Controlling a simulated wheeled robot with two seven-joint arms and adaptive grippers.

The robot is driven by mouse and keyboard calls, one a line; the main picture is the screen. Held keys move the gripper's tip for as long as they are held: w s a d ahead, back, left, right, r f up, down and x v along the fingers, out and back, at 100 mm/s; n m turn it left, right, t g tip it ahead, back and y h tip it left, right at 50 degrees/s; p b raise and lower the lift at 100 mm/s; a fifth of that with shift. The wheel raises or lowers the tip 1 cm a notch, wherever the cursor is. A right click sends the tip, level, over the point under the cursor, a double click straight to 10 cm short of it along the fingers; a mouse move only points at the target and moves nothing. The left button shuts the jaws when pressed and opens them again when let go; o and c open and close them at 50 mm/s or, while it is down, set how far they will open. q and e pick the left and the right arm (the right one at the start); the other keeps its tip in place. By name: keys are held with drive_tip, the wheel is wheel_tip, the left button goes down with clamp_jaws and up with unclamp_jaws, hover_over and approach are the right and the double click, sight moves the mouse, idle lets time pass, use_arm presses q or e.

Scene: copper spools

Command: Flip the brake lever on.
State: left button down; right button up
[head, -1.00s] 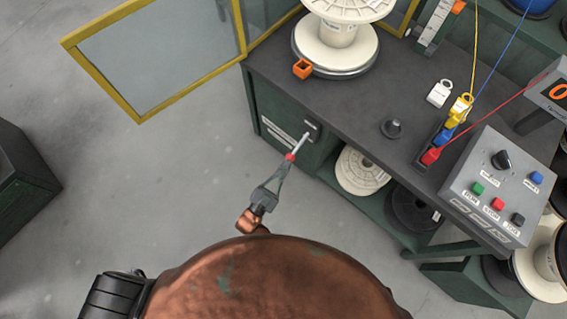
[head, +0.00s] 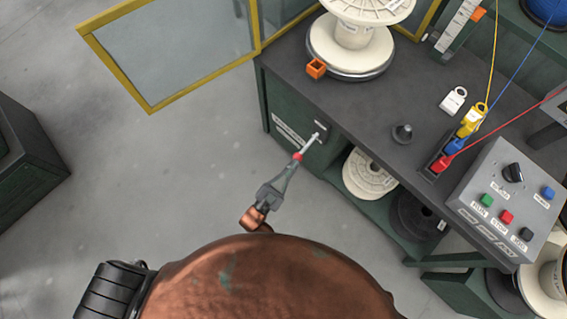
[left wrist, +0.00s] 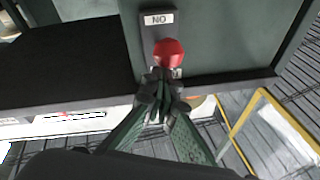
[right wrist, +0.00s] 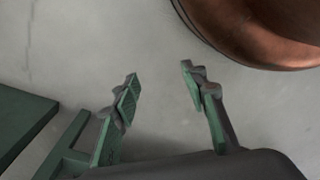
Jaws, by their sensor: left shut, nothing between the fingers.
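The brake lever has a red ball knob (head: 298,156) on a thin metal shaft. It sticks out from a dark plate (head: 320,128) on the front of the green bench cabinet. In the left wrist view the knob (left wrist: 168,52) sits just below a label (left wrist: 158,18) that reads as an upside-down "ON". My left gripper (head: 292,166) is shut and empty, with its tips right at the knob; I cannot tell whether they touch. The left wrist view also shows its fingers together (left wrist: 162,82), hiding the lower part of the plate. My right gripper (right wrist: 160,77) is open and empty over the floor.
A white spool (head: 352,40) and an orange square piece (head: 316,68) are on the bench top. A control box (head: 507,200) stands at the right. A yellow-framed door panel (head: 170,55) hangs open at the upper left. Clear floor (head: 150,190) lies left of the bench.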

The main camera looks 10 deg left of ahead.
use_arm(q)
drive_tip(key=s+a+f+p, duration=0.1)
drive_tip(key=s+a+p, duration=0.2)
drive_tip(key=s, duration=0.7)
drive_tip(key=shift+s+a+p, duration=0.3)
drive_tip(key=shift+s+a, duration=0.1)
drive_tip(key=shift+a, duration=0.15)
use_arm(e)
drive_tip(key=s+d+f, duration=0.2)
drive_tip(key=s+f, duration=0.4)
drive_tip(key=f, duration=0.3)
drive_tip(key=shift+s+d+f, duration=0.25)
drive_tip(key=shift+d, duration=0.05)
